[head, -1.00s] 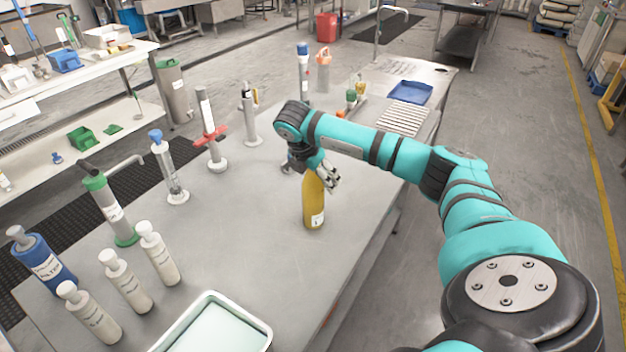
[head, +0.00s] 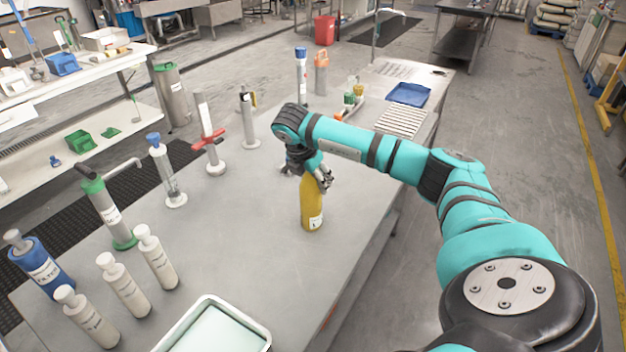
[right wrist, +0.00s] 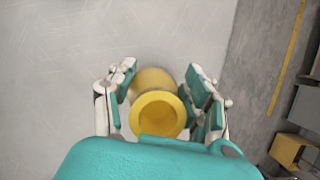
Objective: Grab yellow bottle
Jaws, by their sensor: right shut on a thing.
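The yellow bottle (head: 312,211) stands upright on the grey table (head: 240,250), near its right edge, with a white label low on its side. My right gripper (head: 322,178) is shut on the upper part of the bottle, and the gripper and wrist hide part of its top. In the right wrist view the bottle (right wrist: 157,115) is seen from above, its round top between the two sets of fingers of my right gripper (right wrist: 161,88). My left gripper is not in view.
Several white bottles (head: 125,287) and a blue bottle (head: 42,266) stand at the front left. A pale tray (head: 262,332) lies at the front. Metal cylinders, one with a red handle (head: 208,141), stand behind. The table around the yellow bottle is clear.

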